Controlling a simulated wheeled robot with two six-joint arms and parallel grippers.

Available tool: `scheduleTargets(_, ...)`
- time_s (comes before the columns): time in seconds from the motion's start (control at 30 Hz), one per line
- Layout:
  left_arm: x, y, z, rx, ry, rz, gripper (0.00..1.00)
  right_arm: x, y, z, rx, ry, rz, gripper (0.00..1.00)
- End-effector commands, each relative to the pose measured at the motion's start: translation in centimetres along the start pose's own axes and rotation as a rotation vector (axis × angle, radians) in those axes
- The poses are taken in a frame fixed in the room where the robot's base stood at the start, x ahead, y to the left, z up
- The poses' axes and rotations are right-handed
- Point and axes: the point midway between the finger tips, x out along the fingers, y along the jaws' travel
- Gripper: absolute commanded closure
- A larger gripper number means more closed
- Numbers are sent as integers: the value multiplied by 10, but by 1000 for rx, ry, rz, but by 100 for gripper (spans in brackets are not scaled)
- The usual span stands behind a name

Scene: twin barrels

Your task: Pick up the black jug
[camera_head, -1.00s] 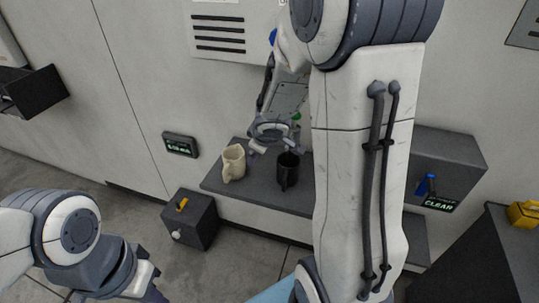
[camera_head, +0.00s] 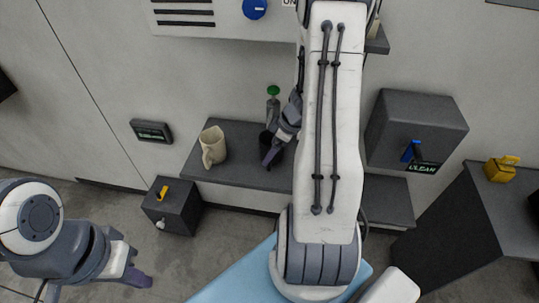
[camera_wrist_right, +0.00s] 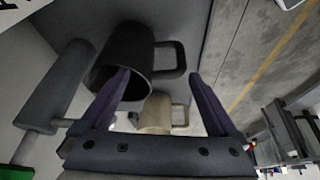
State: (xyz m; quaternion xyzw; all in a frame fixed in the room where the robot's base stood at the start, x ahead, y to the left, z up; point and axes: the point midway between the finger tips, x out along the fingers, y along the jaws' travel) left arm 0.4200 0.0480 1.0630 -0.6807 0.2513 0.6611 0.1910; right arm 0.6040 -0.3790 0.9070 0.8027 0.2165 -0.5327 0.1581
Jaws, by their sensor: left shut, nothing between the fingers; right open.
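The black jug (camera_head: 265,138) stands on the grey shelf (camera_head: 232,174), partly hidden behind my right gripper (camera_head: 272,155). In the right wrist view the jug (camera_wrist_right: 138,42) shows its open mouth and a handle on the right. My right gripper is open and empty at the jug. In that view one finger overlaps the jug's mouth and the other is just beyond the handle; I cannot tell whether the first finger is inside the mouth. My left gripper (camera_head: 140,279) is shut and empty at the lower left, far from the shelf.
A cream jug (camera_head: 212,146) stands left of the black jug, and it also shows in the right wrist view (camera_wrist_right: 155,112). A dark box with a yellow handle (camera_head: 172,206) is below left. A box with a blue handle (camera_head: 415,125) is at right.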

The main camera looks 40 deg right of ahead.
Motion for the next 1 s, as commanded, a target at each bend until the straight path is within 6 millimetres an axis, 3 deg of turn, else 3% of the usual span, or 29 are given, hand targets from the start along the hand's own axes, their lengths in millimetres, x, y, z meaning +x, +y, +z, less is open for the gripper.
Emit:
scheduleTargets(0.3,29,-2,2,0,0,0,100,47,-4,2,-4,0,-1,5)
scheduleTargets(0.63,29,-2,2,0,0,0,100,51,-3,0,-3,0,0,5)
scheduleTargets(0.87,29,-2,1,0,0,0,100,51,-4,0,-4,0,0,93)
scheduleTargets(1.0,29,-2,1,0,0,0,100,50,-4,0,-4,0,0,94)
